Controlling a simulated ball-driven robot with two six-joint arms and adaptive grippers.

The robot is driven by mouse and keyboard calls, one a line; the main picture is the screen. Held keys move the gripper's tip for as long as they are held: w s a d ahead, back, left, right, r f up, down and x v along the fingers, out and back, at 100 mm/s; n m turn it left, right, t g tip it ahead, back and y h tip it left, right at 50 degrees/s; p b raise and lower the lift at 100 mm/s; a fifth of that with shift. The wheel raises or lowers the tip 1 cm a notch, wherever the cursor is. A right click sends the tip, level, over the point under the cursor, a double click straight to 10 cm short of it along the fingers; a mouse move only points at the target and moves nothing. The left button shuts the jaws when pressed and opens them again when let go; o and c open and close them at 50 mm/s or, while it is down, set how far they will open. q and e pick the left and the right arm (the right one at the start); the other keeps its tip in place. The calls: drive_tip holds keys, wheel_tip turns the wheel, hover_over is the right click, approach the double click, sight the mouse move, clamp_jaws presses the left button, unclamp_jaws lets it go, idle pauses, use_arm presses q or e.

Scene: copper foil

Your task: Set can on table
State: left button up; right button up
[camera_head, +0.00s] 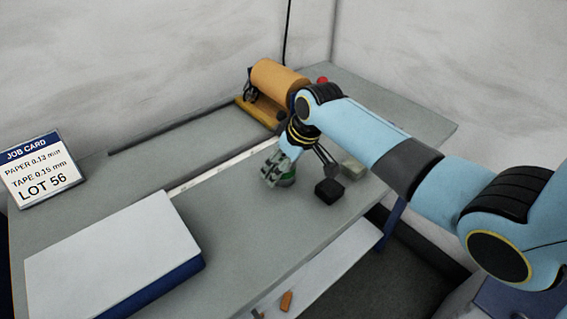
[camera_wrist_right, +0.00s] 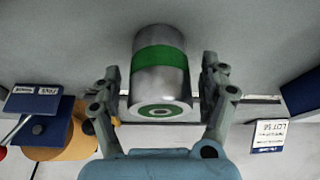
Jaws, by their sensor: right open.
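The can (camera_wrist_right: 160,75) is silver with a green band and a green ring on its end. In the right wrist view it sits between the two fingers of my right gripper (camera_wrist_right: 160,100), with gaps on both sides. It appears to stand upright on the grey table (camera_head: 235,225). In the head view my right gripper (camera_head: 279,168) is low over the table's middle. Only a bit of green of the can (camera_head: 288,181) shows there behind the fingers. My right gripper is open. My left gripper is not in view.
A black block (camera_head: 329,191) and a grey block (camera_head: 353,167) stand just right of the gripper. An orange roll machine (camera_head: 277,82) is at the back. A white-topped blue slab (camera_head: 110,255) lies front left, near the job card (camera_head: 42,172). A lower shelf (camera_head: 330,265) holds small items.

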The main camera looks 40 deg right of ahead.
drive_tip(key=v, duration=1.2)
drive_tip(key=shift+p, duration=0.3)
